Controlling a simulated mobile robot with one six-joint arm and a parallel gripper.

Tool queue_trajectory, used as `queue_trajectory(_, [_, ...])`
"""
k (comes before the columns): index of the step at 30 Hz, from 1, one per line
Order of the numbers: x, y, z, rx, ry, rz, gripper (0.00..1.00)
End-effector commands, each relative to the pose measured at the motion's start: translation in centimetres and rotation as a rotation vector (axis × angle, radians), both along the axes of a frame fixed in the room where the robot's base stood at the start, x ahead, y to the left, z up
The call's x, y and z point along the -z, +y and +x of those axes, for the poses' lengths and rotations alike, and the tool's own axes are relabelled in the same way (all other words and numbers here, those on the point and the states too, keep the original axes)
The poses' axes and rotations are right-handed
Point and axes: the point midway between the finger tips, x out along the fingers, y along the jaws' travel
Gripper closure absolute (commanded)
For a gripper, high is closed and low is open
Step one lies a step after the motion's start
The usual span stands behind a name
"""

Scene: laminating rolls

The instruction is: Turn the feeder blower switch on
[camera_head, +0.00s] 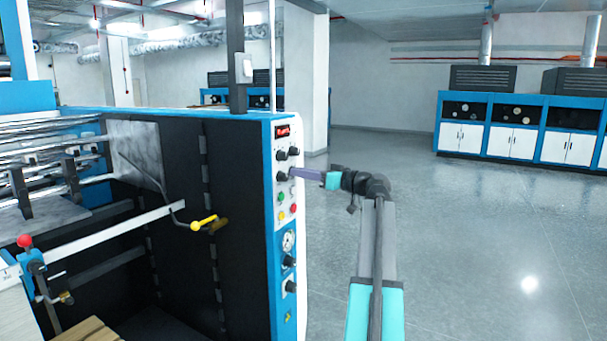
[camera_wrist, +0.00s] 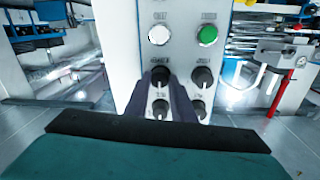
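The control panel (camera_head: 285,215) is a white strip on the end of the blue-framed machine, with black knobs and coloured buttons. My gripper (camera_head: 292,174) reaches it from the right at a black knob in the upper half. In the wrist view my gripper (camera_wrist: 161,82) has its two dark fingers apart, with the tips on either side of the left black knob (camera_wrist: 160,74). I cannot tell whether they touch it. Another knob (camera_wrist: 160,108) shows between the fingers. Labels are too blurred to read, so I cannot tell which control is the feeder blower switch.
A right-hand knob (camera_wrist: 203,77) sits close beside the right finger. A white button (camera_wrist: 159,35) and a green button (camera_wrist: 207,35) are above in the wrist view. A yellow-handled lever (camera_head: 204,223) juts out left of the panel. The floor (camera_head: 470,240) to the right is clear.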

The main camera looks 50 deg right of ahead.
Motion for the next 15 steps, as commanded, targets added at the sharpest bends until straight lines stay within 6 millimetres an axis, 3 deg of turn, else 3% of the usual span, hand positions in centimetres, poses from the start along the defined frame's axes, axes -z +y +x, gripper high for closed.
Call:
queue_trajectory(1, [-0.01,0.01,-0.02,-0.001,0.000,0.000,0.87])
queue_trajectory(3, [-0.02,0.01,-0.04,-0.001,0.000,0.000,0.99])
queue_trajectory(15, [0.00,-0.06,-0.08,0.000,0.009,0.040,1.00])
